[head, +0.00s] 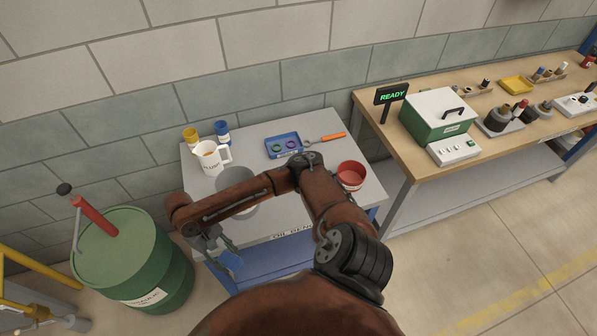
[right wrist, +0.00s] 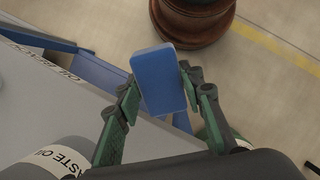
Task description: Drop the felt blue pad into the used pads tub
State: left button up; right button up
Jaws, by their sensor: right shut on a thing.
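My right gripper (head: 222,252) is low at the left front corner of the grey bench, out beyond its front edge. It is shut on the blue pad (head: 231,261). In the right wrist view the blue pad (right wrist: 160,80) sits upright between the two green fingers (right wrist: 158,108) and sticks out past their tips. A red round tub (head: 351,170) stands at the bench's right side, partly behind my arm. My left gripper is not in view.
The grey bench (head: 296,128) also bears a white jug (head: 211,158), yellow and blue cups, a blue tray (head: 283,146) and an orange-handled tool. A grey waste oil container (head: 237,190) is partly behind my arm. A green drum (head: 130,262) stands left. A wooden bench (head: 400,150) adjoins at right.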

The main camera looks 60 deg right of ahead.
aim_at(351, 176)
jog(key=u, duration=1.6)
jog(key=k, duration=2.6)
jog(key=z, duration=1.1)
